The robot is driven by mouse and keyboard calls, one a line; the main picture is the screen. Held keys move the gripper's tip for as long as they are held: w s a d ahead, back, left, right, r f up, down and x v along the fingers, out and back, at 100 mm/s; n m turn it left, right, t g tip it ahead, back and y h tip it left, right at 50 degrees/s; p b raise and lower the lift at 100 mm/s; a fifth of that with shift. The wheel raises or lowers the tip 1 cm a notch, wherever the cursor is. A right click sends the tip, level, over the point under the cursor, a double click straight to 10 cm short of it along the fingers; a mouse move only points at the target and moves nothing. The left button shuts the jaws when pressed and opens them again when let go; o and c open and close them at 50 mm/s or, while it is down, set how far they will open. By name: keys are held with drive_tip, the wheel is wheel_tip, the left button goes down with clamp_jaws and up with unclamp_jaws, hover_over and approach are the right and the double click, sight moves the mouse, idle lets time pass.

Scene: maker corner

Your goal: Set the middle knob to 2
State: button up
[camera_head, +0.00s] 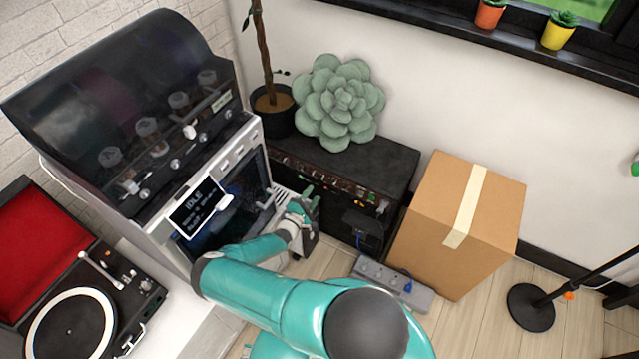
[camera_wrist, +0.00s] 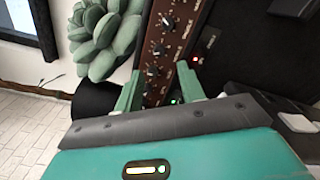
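A black amplifier cabinet (camera_head: 385,165) stands against the wall, with a brown control strip (camera_head: 335,183) along its front upper edge. In the wrist view the brown panel (camera_wrist: 178,42) carries a row of black knobs with white markings: one near the top (camera_wrist: 167,20), one below it (camera_wrist: 158,48), and one nearest my gripper (camera_wrist: 153,71). The markings are too small to read, and I cannot tell which knob is the middle one of the full row. My gripper (camera_wrist: 160,88) is open, its two green fingers apart with the panel's near end showing between them. It also shows before the cabinet's left end (camera_head: 306,200).
A green succulent (camera_head: 338,102) sits on the cabinet. A cardboard box (camera_head: 455,225) stands to its right, with a grey power strip (camera_head: 393,284) on the floor in front. A 3D-printer-like machine (camera_head: 215,195) with a screen stands close left of my gripper.

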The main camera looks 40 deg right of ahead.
sight(323, 180)
drive_tip(key=x, duration=0.7)
drive_tip(key=shift+w+d, duration=0.1)
drive_tip(key=shift+d, duration=0.1)
clamp_jaws()
